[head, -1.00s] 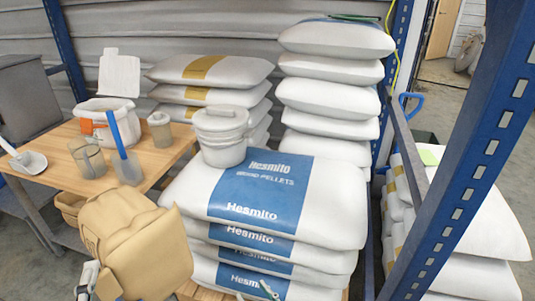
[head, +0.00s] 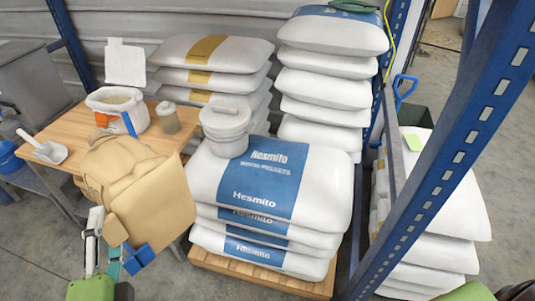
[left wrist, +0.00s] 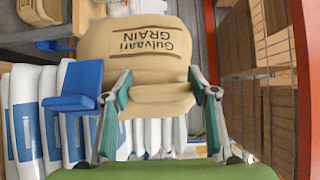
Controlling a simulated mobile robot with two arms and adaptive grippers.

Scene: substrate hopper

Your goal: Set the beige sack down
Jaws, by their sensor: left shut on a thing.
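The beige sack (head: 152,205) hangs tilted at the left of the head view, in front of the wooden table (head: 172,143). It hides part of the tabletop; I cannot tell whether it touches it. My right gripper is not in view.
An open white tub (head: 118,105), a cup (head: 167,117) and a scoop (head: 45,148) are on the table. A lidded bucket (head: 226,128) stands on stacked Hesmito sacks (head: 325,190) right of the sack. A blue rack post (head: 455,150) rises at the right.

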